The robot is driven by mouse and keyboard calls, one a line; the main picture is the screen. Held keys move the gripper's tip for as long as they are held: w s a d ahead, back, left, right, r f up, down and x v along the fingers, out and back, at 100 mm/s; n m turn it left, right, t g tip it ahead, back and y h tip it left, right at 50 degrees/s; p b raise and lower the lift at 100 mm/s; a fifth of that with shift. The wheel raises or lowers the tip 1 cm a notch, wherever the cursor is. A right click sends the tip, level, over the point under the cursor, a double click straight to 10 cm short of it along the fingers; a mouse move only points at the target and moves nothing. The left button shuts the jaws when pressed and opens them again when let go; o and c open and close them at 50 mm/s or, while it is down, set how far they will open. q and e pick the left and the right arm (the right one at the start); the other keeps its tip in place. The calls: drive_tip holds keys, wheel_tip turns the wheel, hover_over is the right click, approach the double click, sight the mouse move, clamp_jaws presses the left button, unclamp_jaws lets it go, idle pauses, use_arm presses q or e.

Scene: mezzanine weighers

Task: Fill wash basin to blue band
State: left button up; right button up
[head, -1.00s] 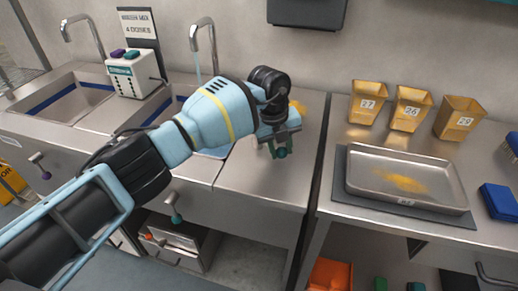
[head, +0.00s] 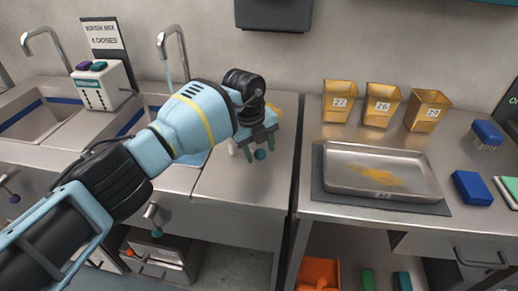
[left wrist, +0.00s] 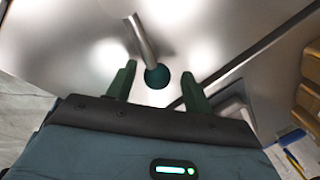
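My left gripper (head: 259,152) is open over the bare counter to the right of the right basin. A teal ball knob (left wrist: 157,76) on a metal rod lies between its green fingers, with a gap on both sides. The right wash basin (head: 140,105) is partly hidden behind my left arm. A piece of its blue band (head: 130,121) shows, and light blue water (head: 196,158) shows beyond my arm. The right tap (head: 170,38) has a thin stream of water under it. I cannot tell the water level against the band. My right gripper is not in view.
The left basin (head: 40,122) looks empty, with a blue band. A dispenser (head: 97,88) stands between the basins. The right counter holds a metal tray (head: 345,183), three numbered yellow bins (head: 380,106) and a blue block (head: 470,187).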

use_arm(q)
wheel_tip(320, 180, up, 8)
drive_tip(key=a, duration=0.1)
drive_tip(key=shift+s+a+f+p, duration=0.15)
drive_tip(key=shift+s+f+p, duration=0.05)
drive_tip(key=shift+s+p, duration=0.2)
idle(6.8)
